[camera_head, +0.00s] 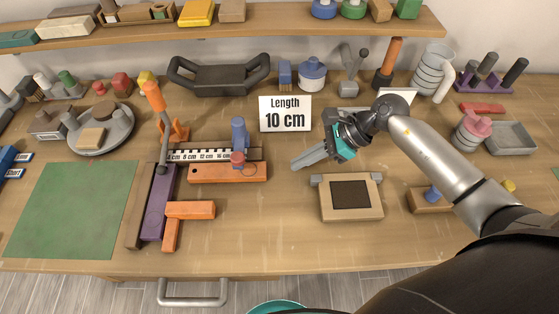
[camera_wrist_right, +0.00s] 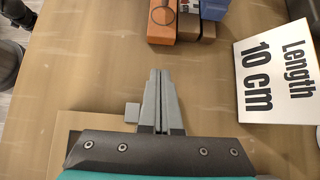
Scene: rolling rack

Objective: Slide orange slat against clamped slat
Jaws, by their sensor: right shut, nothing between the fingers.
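An orange slat (camera_head: 171,235) lies beside a purple slat (camera_head: 157,215), with an orange crosspiece (camera_head: 190,210) at its upper end; whether these two are one piece I cannot tell. The purple slat lies along a brown strip, and an orange-handled clamp (camera_head: 154,95) stands at its far end. A gap between the purple and orange slats is hard to judge. My right gripper (camera_head: 296,166) is shut and empty, to the right of the slats and apart from them. In the right wrist view its closed fingers (camera_wrist_right: 160,75) point forward over bare table. My left gripper is not in view.
A ruler (camera_head: 190,155) and an orange block with a hole (camera_head: 225,174) lie between the slats and my gripper; a blue clamp (camera_head: 238,135) stands there. A length sign (camera_head: 285,114) stands behind. A wooden box (camera_head: 350,205) is near my gripper. A green mat (camera_head: 70,210) lies left.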

